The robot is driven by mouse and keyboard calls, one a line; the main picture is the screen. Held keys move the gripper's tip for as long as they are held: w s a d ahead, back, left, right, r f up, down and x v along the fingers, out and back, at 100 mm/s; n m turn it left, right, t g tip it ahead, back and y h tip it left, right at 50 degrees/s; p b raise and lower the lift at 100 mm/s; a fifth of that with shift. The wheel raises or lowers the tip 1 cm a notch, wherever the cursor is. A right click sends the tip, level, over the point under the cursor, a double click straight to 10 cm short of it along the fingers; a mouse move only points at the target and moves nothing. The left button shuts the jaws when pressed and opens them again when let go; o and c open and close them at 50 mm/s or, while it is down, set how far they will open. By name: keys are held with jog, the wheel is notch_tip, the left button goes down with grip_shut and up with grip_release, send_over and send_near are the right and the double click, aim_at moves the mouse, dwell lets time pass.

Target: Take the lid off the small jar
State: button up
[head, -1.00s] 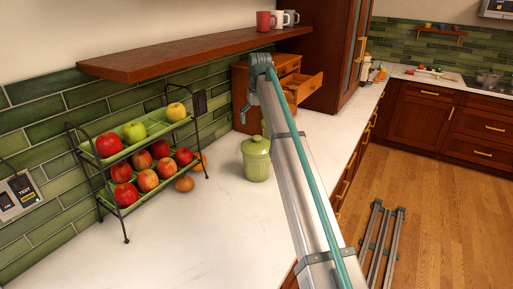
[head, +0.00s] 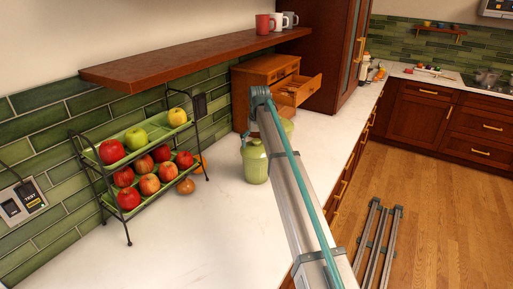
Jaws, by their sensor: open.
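The small jar (head: 256,167) is pale green and stands upright on the white counter, right of the fruit rack. Its top, with the lid (head: 257,146), is partly covered by my gripper and arm, and the lid appears to be on the jar. My gripper (head: 245,139) shows only as a small dark teal part at the upper left of the jar. It is open and close to the lid; whether it touches the lid cannot be told. My arm hides the rest of the gripper.
Another pale green rounded thing (head: 288,127) shows behind my arm. A two-tier fruit rack (head: 128,244) stands left of the jar. A wooden drawer cabinet (head: 265,72) with an open drawer (head: 297,91) stands behind. A brown shelf (head: 180,63) hangs above. The front counter is clear.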

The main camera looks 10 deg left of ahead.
jog(key=shift+s, duration=0.15)
jog(key=c, duration=1.7)
